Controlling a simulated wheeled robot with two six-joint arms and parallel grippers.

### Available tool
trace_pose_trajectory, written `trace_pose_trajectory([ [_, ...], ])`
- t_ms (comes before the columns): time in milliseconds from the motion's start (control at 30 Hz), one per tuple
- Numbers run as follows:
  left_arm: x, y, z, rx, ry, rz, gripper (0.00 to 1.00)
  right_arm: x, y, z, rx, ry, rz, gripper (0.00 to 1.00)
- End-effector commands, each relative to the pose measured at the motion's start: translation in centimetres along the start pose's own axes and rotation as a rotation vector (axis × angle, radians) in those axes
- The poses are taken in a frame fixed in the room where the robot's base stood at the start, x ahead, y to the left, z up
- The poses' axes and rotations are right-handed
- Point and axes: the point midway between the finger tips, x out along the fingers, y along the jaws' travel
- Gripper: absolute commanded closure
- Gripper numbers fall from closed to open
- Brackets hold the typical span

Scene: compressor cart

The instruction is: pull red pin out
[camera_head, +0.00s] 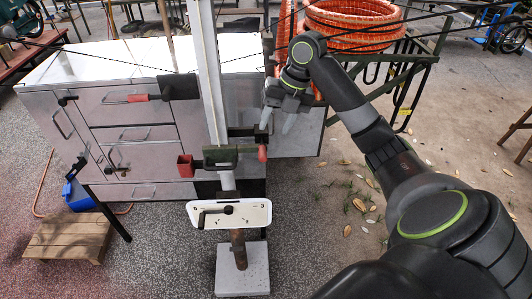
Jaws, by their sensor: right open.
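A dark green bracket (221,156) is fixed on the grey upright post (207,70) in the middle of the view. A small red cylindrical piece (262,153), which looks like the red pin, shows at the bracket's right end. A red square block (185,165) shows at its left end. My right gripper (277,122) comes in from the right, fingers pointing down. It is open and empty, above and slightly right of the red piece, apart from it in the picture; the depth gap is hard to judge. My left gripper is not in view.
A white panel (230,214) with a black lever hangs low on the post, above a pale base block (242,270). A grey cabinet (130,125) stands behind left. A coiled orange hose (350,22) is behind right. Bare ground lies at right.

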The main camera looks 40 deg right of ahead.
Motion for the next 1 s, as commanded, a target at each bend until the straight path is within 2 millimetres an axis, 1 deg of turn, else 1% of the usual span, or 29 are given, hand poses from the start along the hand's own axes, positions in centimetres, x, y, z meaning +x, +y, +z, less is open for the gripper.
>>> trace_pose_trajectory([
  [33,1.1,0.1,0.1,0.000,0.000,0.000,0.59,1.7,-0.1,-0.1,0.000,0.003,0.001,0.55],
  [167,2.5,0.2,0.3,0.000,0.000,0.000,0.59,4.3,-0.2,-0.1,0.002,0.003,0.001,0.55],
  [233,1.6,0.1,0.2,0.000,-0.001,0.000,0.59,4.9,0.1,-0.1,0.002,0.005,0.002,0.55],
  [400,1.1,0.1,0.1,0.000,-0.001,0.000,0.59,7.5,0.1,-0.1,0.004,0.003,0.001,0.55],
  [500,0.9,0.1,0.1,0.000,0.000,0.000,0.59,8.5,0.0,-0.1,0.003,0.002,0.000,0.55],
  [700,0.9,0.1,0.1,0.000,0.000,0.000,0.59,9.4,0.0,0.0,0.001,-0.001,0.000,0.55],
  [900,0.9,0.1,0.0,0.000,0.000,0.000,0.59,9.4,0.0,0.0,0.001,-0.001,0.000,0.55],
  [933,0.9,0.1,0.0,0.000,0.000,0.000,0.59,9.4,0.0,0.0,0.001,-0.001,0.000,0.56],
  [1000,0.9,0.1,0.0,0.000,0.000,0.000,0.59,9.4,0.0,0.0,0.002,-0.001,0.000,0.65],
])
